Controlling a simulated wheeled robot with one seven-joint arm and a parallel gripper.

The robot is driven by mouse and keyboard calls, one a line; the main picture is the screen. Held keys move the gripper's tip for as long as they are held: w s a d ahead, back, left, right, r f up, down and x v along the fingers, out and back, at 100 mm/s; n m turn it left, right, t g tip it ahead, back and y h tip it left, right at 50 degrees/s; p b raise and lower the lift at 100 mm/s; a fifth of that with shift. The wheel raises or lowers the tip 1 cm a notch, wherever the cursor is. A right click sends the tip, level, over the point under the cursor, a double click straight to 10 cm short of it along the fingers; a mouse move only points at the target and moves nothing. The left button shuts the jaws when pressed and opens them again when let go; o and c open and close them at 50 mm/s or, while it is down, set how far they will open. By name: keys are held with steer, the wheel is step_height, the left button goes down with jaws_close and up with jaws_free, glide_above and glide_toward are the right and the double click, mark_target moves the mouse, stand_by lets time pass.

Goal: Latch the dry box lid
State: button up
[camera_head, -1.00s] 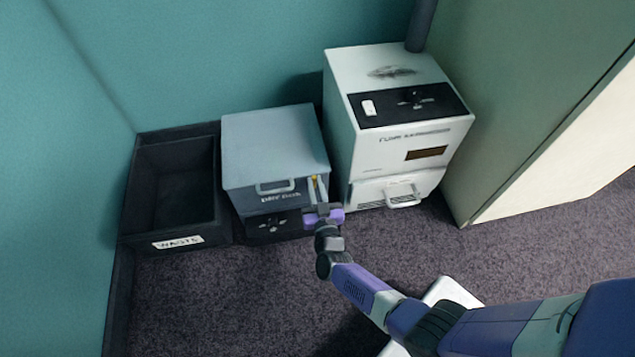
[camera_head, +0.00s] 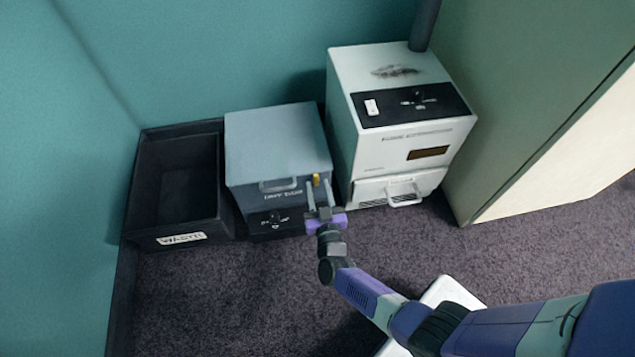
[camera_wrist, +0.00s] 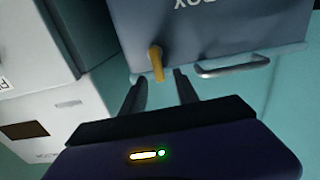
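The grey dry box (camera_head: 276,143) stands against the teal wall with its lid down and a handle (camera_head: 278,186) on its front. A small yellow latch (camera_head: 316,180) is at the right of its front face. My gripper (camera_head: 319,196) is at the front right of the box, its two fingers open and pointing at the latch. In the wrist view my gripper (camera_wrist: 160,92) is open, and the yellow latch (camera_wrist: 156,65) hangs a little beyond and between the fingertips. The fingers look empty. I cannot tell whether either finger touches the latch.
A black waste bin (camera_head: 181,237) stands close on the left. A white machine (camera_head: 400,150) with a front handle stands close on the right. A pale green panel (camera_head: 520,110) is further right.

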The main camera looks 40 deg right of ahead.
steer(key=p+v, duration=0.1)
steer(key=v, duration=0.5)
steer(key=shift+p, duration=0.3)
steer(key=a+r+n+t+y, duration=0.2)
steer(key=a+r+t+y, duration=0.1)
steer(key=a+r+y, duration=0.5)
steer(key=s+a+r+n+g+y, duration=0.1)
steer(key=s+a+r+n+g, duration=0.1)
steer(key=s+r, duration=1)
steer(key=s+a+r+n+g+y, duration=0.1)
steer(key=s+a+r+n, duration=0.15)
steer(key=s+r, duration=1)
step_height(320, 180, up, 30)
steer(key=s+p, duration=0.2)
steer(key=p, duration=3)
steer(key=shift+d, duration=0.2)
